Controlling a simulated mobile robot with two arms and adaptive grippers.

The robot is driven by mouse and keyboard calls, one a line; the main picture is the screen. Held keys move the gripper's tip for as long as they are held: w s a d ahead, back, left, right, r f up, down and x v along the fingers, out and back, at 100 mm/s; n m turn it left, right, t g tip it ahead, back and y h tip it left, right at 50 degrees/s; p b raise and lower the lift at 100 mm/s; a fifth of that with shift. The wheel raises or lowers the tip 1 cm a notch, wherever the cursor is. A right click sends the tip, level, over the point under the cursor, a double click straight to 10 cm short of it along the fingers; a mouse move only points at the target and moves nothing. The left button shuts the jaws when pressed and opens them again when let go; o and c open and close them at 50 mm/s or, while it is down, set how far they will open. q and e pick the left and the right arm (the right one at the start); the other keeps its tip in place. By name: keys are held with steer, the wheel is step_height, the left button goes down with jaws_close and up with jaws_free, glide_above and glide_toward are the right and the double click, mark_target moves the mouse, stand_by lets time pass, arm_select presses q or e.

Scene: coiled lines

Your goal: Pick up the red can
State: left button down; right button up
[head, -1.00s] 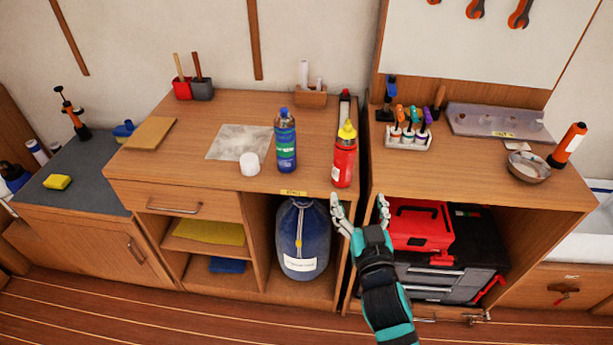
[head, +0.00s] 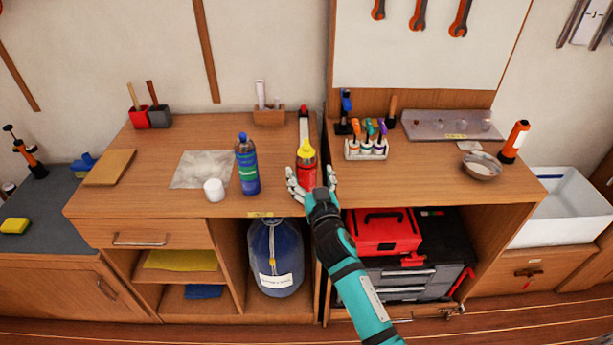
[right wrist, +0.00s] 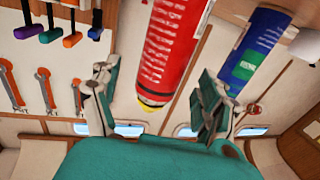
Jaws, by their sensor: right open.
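The red can (head: 307,173) with a yellow cap stands upright near the front edge of the wooden bench. My right gripper (head: 312,184) is open, with its fingers on either side of the can's lower part in the head view. The gripper hides the can's base. In the right wrist view the red can (right wrist: 172,50) shows between the two open fingers (right wrist: 158,100), and no grip on it is visible. My left gripper is in neither view.
A blue bottle (head: 247,165) and a white lid (head: 214,190) stand left of the can. A rack of small tools (head: 367,142) stands to the right.

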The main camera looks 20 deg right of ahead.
mark_target(308, 175)
steer(key=w, duration=0.4)
steer(key=shift+f, duration=0.1)
steer(key=shift+s+d, duration=0.1)
steer(key=shift+s, duration=0.05)
steer(key=shift+c, duration=0.9)
steer(key=c, duration=1.4)
